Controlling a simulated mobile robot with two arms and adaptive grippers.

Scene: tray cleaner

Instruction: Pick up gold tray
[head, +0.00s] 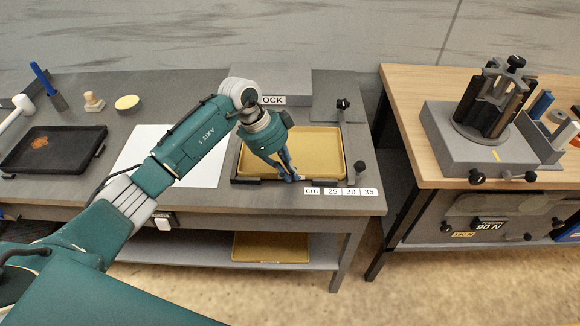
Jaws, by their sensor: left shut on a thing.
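The gold tray (322,148) lies flat at the right end of the grey table, inside a dark frame. My left arm reaches in from the left. My left gripper (293,178) points down at the tray's front edge, left of the tray's middle, and is shut on that edge. The gripper hides part of the tray's front left area. My right gripper is not in view.
A white sheet (208,170) and a black tray (52,150) lie to the left. A grey block (270,82) stands behind the gold tray. Dark knobs (360,168) rise at its right. Another gold tray (270,247) is on the lower shelf. A wooden table (410,85) with a fixture stands right.

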